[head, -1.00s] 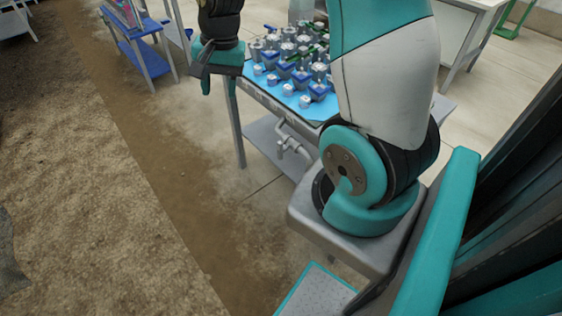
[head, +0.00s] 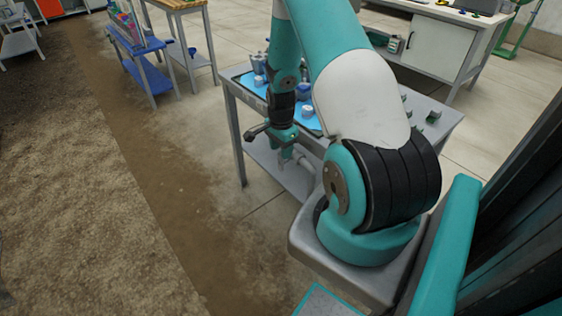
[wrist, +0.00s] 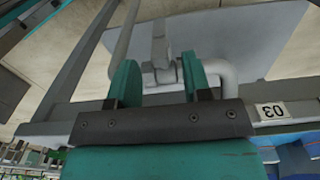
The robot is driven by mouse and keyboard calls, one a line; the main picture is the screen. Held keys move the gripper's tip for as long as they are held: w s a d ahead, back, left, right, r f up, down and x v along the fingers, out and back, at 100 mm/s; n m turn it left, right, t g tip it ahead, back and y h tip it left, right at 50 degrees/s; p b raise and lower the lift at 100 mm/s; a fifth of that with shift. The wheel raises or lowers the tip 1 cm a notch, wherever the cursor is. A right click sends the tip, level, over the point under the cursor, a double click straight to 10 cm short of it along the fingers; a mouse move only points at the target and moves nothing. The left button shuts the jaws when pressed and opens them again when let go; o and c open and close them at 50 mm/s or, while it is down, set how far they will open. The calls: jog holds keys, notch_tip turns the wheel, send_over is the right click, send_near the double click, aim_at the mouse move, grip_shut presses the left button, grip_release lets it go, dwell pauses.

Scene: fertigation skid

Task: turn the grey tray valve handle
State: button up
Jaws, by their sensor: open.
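The grey tray valve shows in the wrist view, with its grey bar-like handle (wrist: 160,42) pointing up in the picture from the valve body (wrist: 163,74). A bent grey pipe (wrist: 226,74) runs to the right of it. My gripper (wrist: 159,64) is open, with one teal finger on each side of the valve. I cannot tell whether either finger touches it. In the head view my gripper (head: 284,150) points down at the table's front edge, beside the grey valve pipe (head: 308,160). My arm and gripper hide the handle there.
The grey table (head: 235,88) carries a blue mat (head: 252,84) and blue-and-grey fittings, mostly behind my arm. A tag reading 03 (wrist: 271,111) sits on its edge. A lower shelf (head: 268,165) lies beneath. The brown floor (head: 150,190) at left is clear.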

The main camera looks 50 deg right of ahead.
aim_at(281, 161)
notch_tip(281, 161, down, 6)
jog(key=shift+r, duration=0.15)
grip_shut()
